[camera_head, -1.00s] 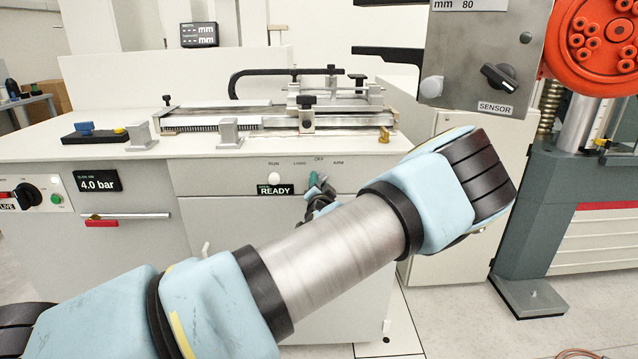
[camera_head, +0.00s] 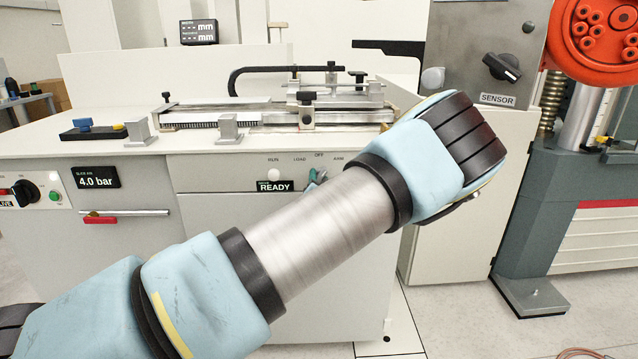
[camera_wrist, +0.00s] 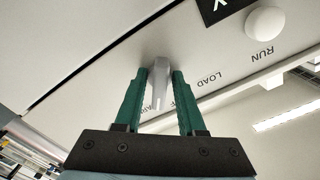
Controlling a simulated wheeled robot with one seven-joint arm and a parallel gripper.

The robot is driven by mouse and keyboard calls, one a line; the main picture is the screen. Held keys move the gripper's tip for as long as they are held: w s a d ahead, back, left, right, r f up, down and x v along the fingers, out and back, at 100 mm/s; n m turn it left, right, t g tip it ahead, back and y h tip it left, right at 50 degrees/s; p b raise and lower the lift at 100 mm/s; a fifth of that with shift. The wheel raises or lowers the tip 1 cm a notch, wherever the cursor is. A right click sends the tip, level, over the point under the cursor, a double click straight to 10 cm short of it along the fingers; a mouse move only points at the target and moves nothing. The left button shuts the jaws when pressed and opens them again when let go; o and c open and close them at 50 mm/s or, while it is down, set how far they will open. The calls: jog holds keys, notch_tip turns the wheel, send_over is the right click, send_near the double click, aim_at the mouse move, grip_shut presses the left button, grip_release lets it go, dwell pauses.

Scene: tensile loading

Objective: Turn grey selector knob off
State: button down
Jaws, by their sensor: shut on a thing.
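The grey selector knob (camera_wrist: 159,84) shows in the wrist view on a pale panel, its bar lying along the gap between my fingers. My gripper (camera_wrist: 163,92) has green fingers, one on each side of the knob, shut on it. The label LOAD (camera_wrist: 206,84) is readable beside the right finger; the labels nearer the knob are partly hidden by the fingers. The exact mark the knob points to cannot be told. In the head view my arm covers the knob; only a bit of my gripper (camera_head: 314,179) shows below the OFF label (camera_head: 319,155).
A white round button (camera_wrist: 265,22) sits beside the RUN label. A READY display (camera_head: 275,186) is left of my gripper. A bench top with a slide fixture (camera_head: 290,112) is above. A grey box with a SENSOR knob (camera_head: 502,67) and a red disc stand at right.

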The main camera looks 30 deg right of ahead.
jog(key=n+b, duration=0.4)
jog(key=shift+f, duration=0.2)
jog(key=shift+d+r+n+b, duration=0.1)
jog(key=shift+r+n+b, duration=0.05)
jog(key=shift+n+b, duration=1.3)
jog(key=c, duration=0.8)
grip_release()
jog(key=shift+s, duration=0.15)
jog(key=b+v, duration=0.1)
jog(key=v, duration=0.9)
jog(key=shift+s+b, duration=0.3)
jog(key=shift+r, duration=0.1)
